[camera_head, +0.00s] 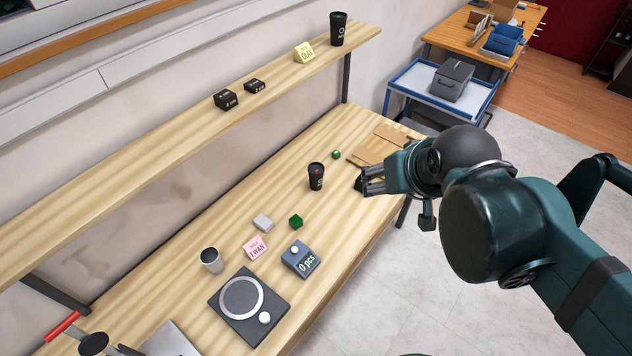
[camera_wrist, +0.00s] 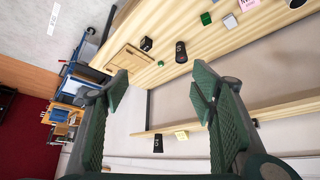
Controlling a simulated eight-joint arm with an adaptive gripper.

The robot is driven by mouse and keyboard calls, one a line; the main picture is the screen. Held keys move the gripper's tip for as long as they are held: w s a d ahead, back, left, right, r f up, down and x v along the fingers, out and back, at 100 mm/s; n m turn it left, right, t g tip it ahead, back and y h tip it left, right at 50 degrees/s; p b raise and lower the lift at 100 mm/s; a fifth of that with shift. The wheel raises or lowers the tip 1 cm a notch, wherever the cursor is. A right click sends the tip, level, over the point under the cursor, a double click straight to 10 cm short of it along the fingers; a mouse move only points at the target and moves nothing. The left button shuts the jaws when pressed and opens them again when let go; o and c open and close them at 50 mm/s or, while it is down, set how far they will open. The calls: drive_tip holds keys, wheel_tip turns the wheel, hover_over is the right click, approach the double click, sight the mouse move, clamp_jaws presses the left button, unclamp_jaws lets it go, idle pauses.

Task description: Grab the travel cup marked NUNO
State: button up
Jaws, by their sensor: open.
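A black travel cup (camera_head: 316,176) stands upright on the wooden bench, with a reddish mark and small pale lettering I cannot read. It also shows in the wrist view (camera_wrist: 181,51). A second black travel cup (camera_head: 338,29) stands at the far right of the shelf, with pale markings too small to read; it is in the wrist view too (camera_wrist: 158,143). I cannot tell which is marked NUNO. My gripper (camera_head: 367,181) is to the right of the bench cup, apart from it. In the wrist view its fingers (camera_wrist: 160,93) are spread and empty.
A black block (camera_wrist: 146,44) lies beside the bench cup.

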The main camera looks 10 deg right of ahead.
drive_tip(key=w+a+f+m+g+b, duration=0.1)
drive_tip(key=w+a+f+m+b, duration=0.15)
drive_tip(key=w, duration=0.85)
drive_tip(key=m+g+h+b, duration=0.2)
drive_tip(key=m+h+b, duration=0.15)
drive_tip(key=b, duration=0.45)
hover_over(317, 169)
drive_tip(key=s+a, duration=0.2)
drive_tip(key=shift+m+y, duration=0.4)
drive_tip(key=shift+y, duration=0.05)
wheel_tip(317, 169, down, 29)
drive_tip(key=shift+s+d+r, duration=0.1)
drive_tip(key=shift+d, duration=0.05)
drive_tip(key=shift+w+f, duration=0.2)
drive_tip(key=shift+f, duration=0.35)
drive_tip(key=shift+x, duration=1.25)
drive_tip(key=shift+f, duration=0.1)
drive_tip(key=shift+b+x, duration=0.4)
drive_tip(key=shift+x, duration=2.15)
